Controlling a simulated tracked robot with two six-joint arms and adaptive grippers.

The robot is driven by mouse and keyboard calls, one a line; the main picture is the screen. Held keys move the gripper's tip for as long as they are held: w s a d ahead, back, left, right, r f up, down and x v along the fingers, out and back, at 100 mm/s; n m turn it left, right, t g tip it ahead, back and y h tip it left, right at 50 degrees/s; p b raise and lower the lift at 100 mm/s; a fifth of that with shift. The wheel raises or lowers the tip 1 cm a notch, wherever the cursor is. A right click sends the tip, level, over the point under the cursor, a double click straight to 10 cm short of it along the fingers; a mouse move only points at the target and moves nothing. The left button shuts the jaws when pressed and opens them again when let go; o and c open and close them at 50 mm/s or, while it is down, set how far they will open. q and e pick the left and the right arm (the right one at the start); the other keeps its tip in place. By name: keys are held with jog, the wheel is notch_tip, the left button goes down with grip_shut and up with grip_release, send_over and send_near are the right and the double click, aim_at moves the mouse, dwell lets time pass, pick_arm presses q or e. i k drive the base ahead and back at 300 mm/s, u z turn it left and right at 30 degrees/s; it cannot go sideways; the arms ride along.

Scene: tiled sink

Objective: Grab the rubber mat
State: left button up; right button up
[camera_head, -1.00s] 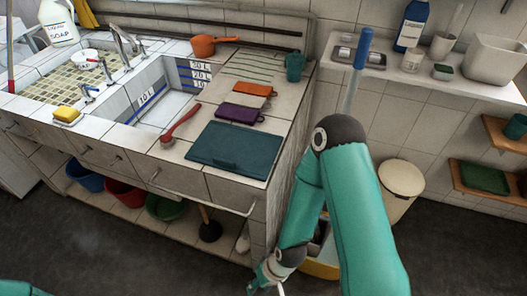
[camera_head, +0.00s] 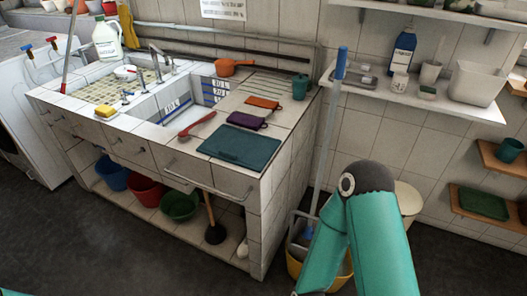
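A flat, dark teal rectangular mat (camera_head: 238,148) lies on the tiled counter near its front right edge, with nothing on top of it. From this view I cannot confirm that it is rubber. My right arm stands in front of the counter's right end, its forearm running down out of the bottom of the picture. My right gripper is out of view. Only a sliver of my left arm shows at the bottom left corner, and my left gripper is out of view. Neither arm touches the mat.
Behind the mat lie a purple cloth-like item (camera_head: 247,121) and an orange one (camera_head: 263,103). A red brush-like tool (camera_head: 198,126) lies left of it. A blue-handled mop (camera_head: 332,118) stands in a yellow bucket (camera_head: 345,272) right of the counter. Dark floor (camera_head: 130,255) is clear in front.

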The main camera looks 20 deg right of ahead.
aim_at(248, 150)
jog(key=u, duration=0.2)
jog(key=i, duration=0.9)
jog(key=z, duration=0.2)
jog(key=k, duration=0.85)
jog(key=u, duration=0.15)
jog(key=i, duration=0.7)
